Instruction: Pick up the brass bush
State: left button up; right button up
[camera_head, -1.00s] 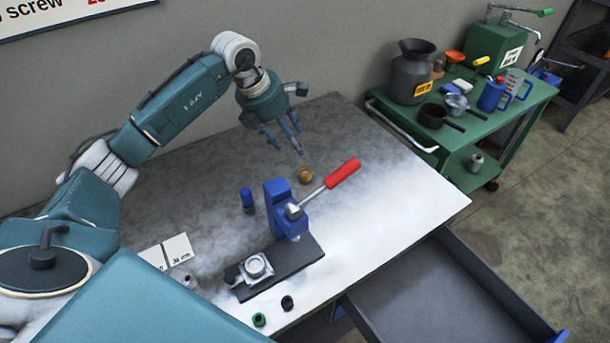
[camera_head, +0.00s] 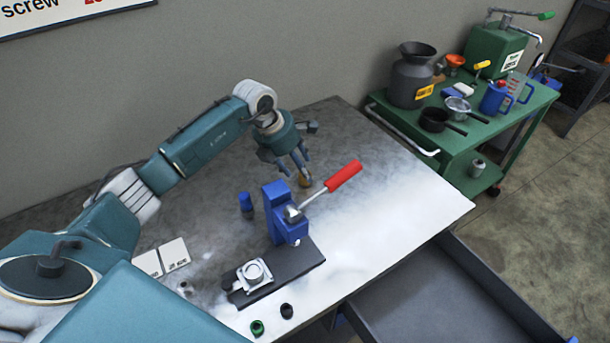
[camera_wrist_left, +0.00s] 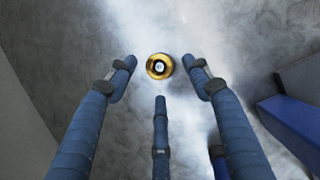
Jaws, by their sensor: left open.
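The brass bush (camera_head: 305,181) stands on the table behind the blue press, partly hidden by my left gripper's fingers in the head view. In the left wrist view the brass bush (camera_wrist_left: 160,66) is a gold ring with a hole, seen from above. My left gripper (camera_head: 296,174) is above and around the bush, with its fingers pointing down. In the wrist view my left gripper's fingers (camera_wrist_left: 160,80) are spread apart, with the bush between and slightly beyond their tips. Nothing is held. My right gripper is not in view.
A blue press (camera_head: 280,212) with a red-handled lever (camera_head: 342,177) stands close in front of the bush. A blue cylinder (camera_head: 246,202) stands to its left. An open drawer (camera_head: 440,295) is at the front right. A green cart (camera_head: 470,155) stands beyond the table (camera_head: 400,215).

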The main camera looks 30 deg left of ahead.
pick_arm(q)
jog(key=shift+p+x, duration=0.45)
jog(key=shift+x, duration=1.45)
jog(key=shift+r, duration=0.1)
jog(key=c, duration=1.2)
jog(key=shift+w, duration=0.1)
grip_shut()
jog(key=shift+r, duration=0.15)
